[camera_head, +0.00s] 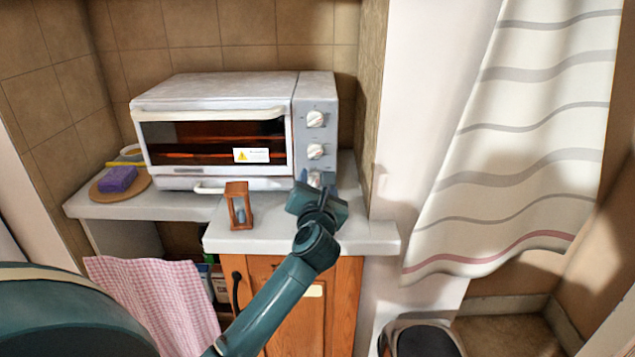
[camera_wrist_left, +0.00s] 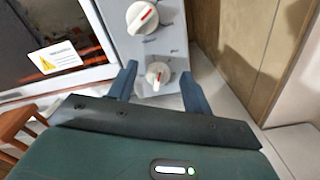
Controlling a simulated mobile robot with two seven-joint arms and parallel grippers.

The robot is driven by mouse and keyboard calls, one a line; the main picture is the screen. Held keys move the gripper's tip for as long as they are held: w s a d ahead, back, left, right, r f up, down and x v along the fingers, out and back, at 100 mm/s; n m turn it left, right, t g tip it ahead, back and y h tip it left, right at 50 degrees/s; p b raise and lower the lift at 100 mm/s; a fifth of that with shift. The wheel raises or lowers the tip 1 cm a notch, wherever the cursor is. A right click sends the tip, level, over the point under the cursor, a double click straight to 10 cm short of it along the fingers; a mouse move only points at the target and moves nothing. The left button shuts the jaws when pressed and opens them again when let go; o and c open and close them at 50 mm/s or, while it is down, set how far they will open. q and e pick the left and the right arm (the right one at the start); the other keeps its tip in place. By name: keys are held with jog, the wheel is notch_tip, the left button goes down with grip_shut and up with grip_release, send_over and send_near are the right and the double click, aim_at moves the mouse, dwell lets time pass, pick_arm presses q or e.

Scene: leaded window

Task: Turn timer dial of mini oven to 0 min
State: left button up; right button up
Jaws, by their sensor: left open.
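The mini oven (camera_head: 215,90) is white with a glass door and stands on the counter. Its right-hand panel carries three white dials in a column: the top dial (camera_head: 316,119), the middle dial (camera_head: 315,151) and the bottom dial (camera_head: 314,179). Their labels are too small to read. My left gripper (camera_head: 316,180) is open in front of the bottom dial. My right gripper is out of view.
A wooden hourglass (camera_head: 238,205) stands on the counter (camera_head: 270,241) left of my left gripper. A purple sponge (camera_head: 118,179) lies on a round board at the far left. A side wall (camera_head: 370,90) is close to the oven's right. A striped curtain (camera_head: 530,130) hangs farther right.

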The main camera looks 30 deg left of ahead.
pick_arm(q)
jog(key=shift+w+a, duration=0.2)
jog(key=shift+w, duration=0.15)
jog(key=shift+c, duration=0.3)
